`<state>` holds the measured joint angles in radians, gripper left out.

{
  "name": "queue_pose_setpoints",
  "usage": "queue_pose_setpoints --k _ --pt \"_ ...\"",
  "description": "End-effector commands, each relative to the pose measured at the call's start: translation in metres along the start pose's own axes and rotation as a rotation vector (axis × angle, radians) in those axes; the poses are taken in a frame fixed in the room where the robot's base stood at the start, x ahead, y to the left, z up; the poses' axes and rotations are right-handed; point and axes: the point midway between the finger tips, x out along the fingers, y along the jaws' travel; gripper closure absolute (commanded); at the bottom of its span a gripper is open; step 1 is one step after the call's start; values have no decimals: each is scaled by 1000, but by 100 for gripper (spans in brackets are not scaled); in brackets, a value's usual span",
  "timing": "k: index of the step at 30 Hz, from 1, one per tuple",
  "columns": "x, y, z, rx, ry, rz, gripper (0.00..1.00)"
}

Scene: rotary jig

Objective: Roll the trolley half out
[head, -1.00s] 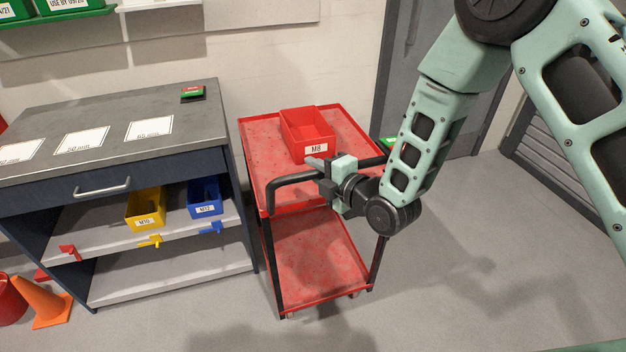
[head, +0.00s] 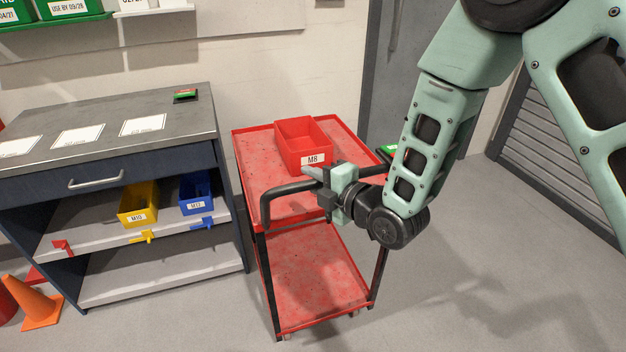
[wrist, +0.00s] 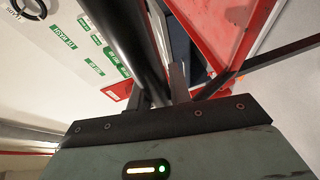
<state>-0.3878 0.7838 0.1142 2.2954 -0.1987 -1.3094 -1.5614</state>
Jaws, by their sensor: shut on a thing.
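The red two-shelf trolley (head: 305,268) stands right of the workbench, its front end toward me. Its black handle (head: 265,207) is a bar bent across the front of the top shelf. My gripper (head: 320,176) is shut on the handle, near the middle of the bar. In the wrist view the handle (wrist: 125,45) runs down between the fingers (wrist: 160,92), and the trolley's red top shelf (wrist: 208,40) shows beyond. A red bin marked M8 (head: 303,144) sits upright on the top shelf. The lower shelf looks empty. My arm hides the trolley's right front corner.
A grey-topped workbench (head: 180,110) with a drawer and open shelves stands close on the left. Its shelf holds a yellow bin (head: 138,206) and a blue bin (head: 196,195). An orange cone (head: 36,303) is at far left. The floor (head: 440,290) at right is clear.

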Motion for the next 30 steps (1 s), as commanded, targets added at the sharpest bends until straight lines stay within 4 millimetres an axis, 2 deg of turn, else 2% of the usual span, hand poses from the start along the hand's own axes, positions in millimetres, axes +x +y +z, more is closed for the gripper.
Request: queue_pose_setpoints --k 3,4,6,15,19,23,30 --pt "0 -1 1 0 -1 -3 100" --pt "0 -1 1 0 -1 -3 77" --pt "0 -1 1 0 -1 -3 59" --pt "-1 0 0 0 0 -1 59" --pt "-10 -1 0 -1 -1 -1 59" --pt "-32 -2 1 -1 -1 -1 59" --pt "-90 3 0 2 -2 -7 59"
